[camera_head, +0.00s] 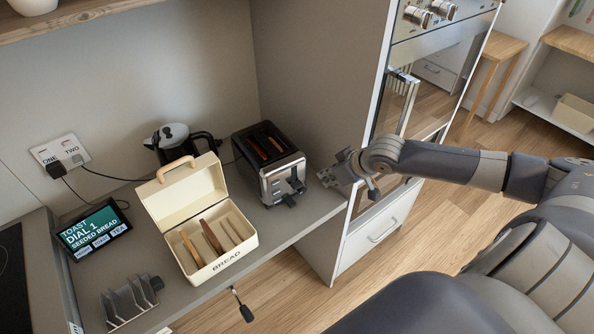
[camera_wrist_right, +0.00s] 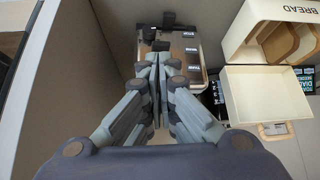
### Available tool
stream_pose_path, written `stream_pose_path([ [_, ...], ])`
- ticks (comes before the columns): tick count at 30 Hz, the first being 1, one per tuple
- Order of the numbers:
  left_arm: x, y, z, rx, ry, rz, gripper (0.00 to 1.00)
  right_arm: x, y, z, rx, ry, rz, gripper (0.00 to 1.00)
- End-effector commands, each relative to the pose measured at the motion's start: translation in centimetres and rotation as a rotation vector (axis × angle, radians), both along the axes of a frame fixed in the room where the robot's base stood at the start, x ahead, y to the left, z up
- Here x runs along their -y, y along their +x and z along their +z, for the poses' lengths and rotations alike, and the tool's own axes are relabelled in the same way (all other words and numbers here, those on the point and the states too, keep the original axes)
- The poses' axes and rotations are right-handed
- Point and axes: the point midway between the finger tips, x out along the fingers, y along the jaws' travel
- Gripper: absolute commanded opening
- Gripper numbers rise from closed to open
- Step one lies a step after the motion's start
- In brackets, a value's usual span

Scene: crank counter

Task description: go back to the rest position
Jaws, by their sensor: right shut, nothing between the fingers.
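My right gripper (camera_head: 336,176) is just right of the toaster (camera_head: 285,178), near the counter's right end and the side of the tall cabinet. In the right wrist view its fingers (camera_wrist_right: 158,62) are together with nothing held. The toaster (camera_wrist_right: 188,42) shows beyond the fingertips in that view; whether they touch it I cannot tell. The black and silver toaster has brown slices in its slots and a lever and dial on its front. My left gripper is not in view.
An open cream bread bin (camera_head: 220,262) holds several slices. A toast rack (camera_head: 131,303), a display (camera_head: 94,229) reading "TOAST DIAL 1 SEEDED BREAD" and a kettle (camera_head: 172,138) stand on the counter. A crank handle (camera_head: 242,306) juts from its front. The oven cabinet (camera_head: 347,230) is close to my right arm.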

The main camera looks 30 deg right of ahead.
Motion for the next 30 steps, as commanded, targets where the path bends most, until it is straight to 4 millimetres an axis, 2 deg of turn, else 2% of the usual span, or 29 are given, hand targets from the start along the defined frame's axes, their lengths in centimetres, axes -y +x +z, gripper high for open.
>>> stream_pose_path([
  [19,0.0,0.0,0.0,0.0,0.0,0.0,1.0,0.0,-0.3,0.5,0.0,0.001,0.001,0.0],
  [22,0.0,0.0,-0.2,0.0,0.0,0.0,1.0,0.1,-0.2,0.0,0.002,0.001,-0.003,0.0],
  [23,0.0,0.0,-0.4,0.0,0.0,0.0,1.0,0.2,-0.1,-0.5,0.004,0.002,-0.007,0.0],
  [26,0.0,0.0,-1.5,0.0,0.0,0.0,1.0,1.2,0.4,-3.8,0.016,-0.001,-0.032,0.0],
  [29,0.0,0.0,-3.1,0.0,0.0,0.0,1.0,2.8,0.7,-9.6,0.028,-0.012,-0.074,0.0],
  [30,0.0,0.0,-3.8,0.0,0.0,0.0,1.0,3.5,0.6,-12.5,0.028,-0.021,-0.094,0.0],
])
